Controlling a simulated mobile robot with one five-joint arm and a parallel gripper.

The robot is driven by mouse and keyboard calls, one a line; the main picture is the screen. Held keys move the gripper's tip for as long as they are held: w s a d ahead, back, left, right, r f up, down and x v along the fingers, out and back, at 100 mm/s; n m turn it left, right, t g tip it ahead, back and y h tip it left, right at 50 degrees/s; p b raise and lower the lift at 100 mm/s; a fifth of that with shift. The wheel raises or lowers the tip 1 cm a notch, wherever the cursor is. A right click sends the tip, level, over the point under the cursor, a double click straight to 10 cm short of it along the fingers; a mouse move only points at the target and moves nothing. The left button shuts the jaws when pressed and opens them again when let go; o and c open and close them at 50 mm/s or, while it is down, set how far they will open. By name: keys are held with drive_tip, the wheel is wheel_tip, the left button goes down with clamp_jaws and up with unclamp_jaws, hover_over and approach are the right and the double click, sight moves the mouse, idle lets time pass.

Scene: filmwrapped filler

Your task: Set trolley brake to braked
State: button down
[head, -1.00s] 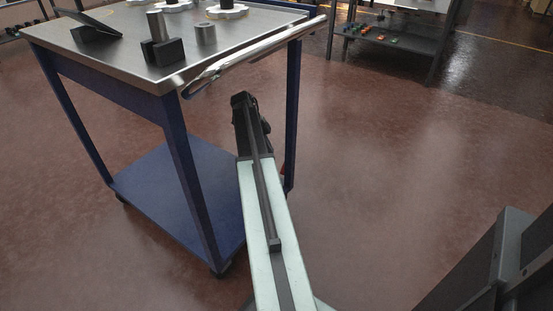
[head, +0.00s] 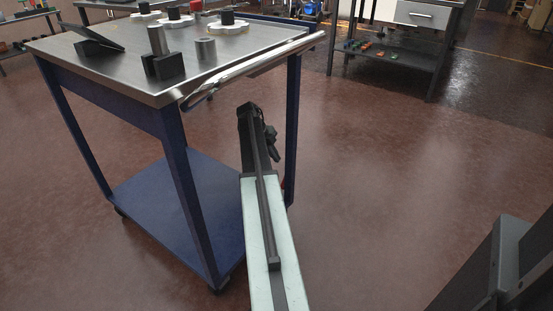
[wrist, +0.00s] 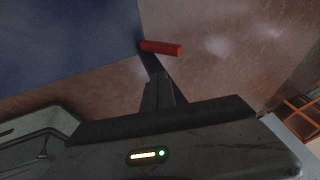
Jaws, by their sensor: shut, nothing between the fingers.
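The trolley (head: 168,195) has a blue frame, a steel top and a lower blue shelf. It stands left of my arm in the head view. A red bar (wrist: 160,47), apparently the brake lever, shows at the blue shelf's edge in the wrist view. Only a small red bit (head: 283,183) shows in the head view, behind my arm by the right leg. My gripper (wrist: 150,62) is shut and empty, its tip close below the bar's left end. I cannot tell whether they touch. My arm hides the fingertips in the head view.
The trolley's handle rail (head: 250,68) juts out above my arm. Discs and metal blocks stand on its top. A dark workbench (head: 385,60) stands at the back right. The reddish floor right of the trolley is clear.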

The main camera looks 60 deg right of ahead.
drive_tip(key=b+x, duration=0.2)
drive_tip(key=x, duration=0.1)
drive_tip(key=d+b+x, duration=0.1)
drive_tip(key=b+x, duration=0.1)
drive_tip(key=x, duration=0.1)
drive_tip(key=w+b+x, duration=0.1)
drive_tip(key=b+x, duration=0.1)
drive_tip(key=x, duration=0.1)
drive_tip(key=shift+s+d+b, duration=0.1)
drive_tip(key=shift+d+b, duration=0.1)
drive_tip(key=shift+b, duration=0.2)
drive_tip(key=shift+d+f, duration=0.2)
drive_tip(key=shift+d, duration=0.3)
